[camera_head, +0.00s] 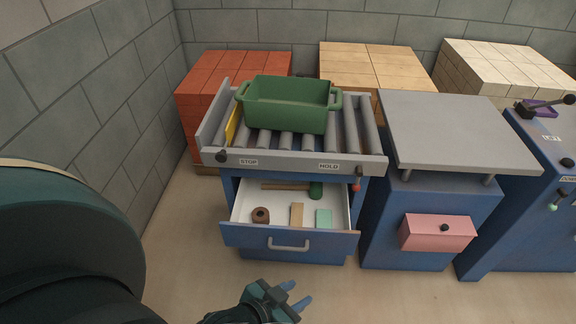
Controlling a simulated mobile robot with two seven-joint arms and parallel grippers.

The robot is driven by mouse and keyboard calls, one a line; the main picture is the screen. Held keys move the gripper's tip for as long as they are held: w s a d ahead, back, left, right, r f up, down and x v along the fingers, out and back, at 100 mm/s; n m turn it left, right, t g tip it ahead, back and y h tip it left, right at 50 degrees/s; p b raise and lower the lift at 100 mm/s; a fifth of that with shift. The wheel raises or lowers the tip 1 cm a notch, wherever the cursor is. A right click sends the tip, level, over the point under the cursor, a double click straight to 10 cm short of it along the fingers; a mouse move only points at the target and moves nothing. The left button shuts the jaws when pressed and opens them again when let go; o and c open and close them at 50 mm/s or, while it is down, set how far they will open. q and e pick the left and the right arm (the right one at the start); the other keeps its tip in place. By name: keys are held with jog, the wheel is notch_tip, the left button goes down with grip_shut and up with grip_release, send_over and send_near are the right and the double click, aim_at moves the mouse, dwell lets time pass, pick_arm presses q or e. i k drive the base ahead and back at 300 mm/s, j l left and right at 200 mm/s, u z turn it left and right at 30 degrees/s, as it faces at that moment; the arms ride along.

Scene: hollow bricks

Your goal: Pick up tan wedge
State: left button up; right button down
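The tan wedge (297,214) is a small tan piece lying in the open white-lined drawer (290,238) of the blue cabinet. It lies between a brown ring-shaped piece and a mint-green block, apart from both. My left gripper (296,295) is at the bottom of the view, in front of the drawer and apart from the wedge. Its two light-blue fingertips are spread with nothing visible between them. My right gripper is not in view.
The drawer also holds the brown piece (260,215), the mint block (324,218) and a green-headed mallet (316,189). Above is a roller table (375,165) with a green bin (288,105).

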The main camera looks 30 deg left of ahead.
aim_at(297, 211)
jog(key=k+j+u, duration=0.1)
jog(key=u, duration=0.75)
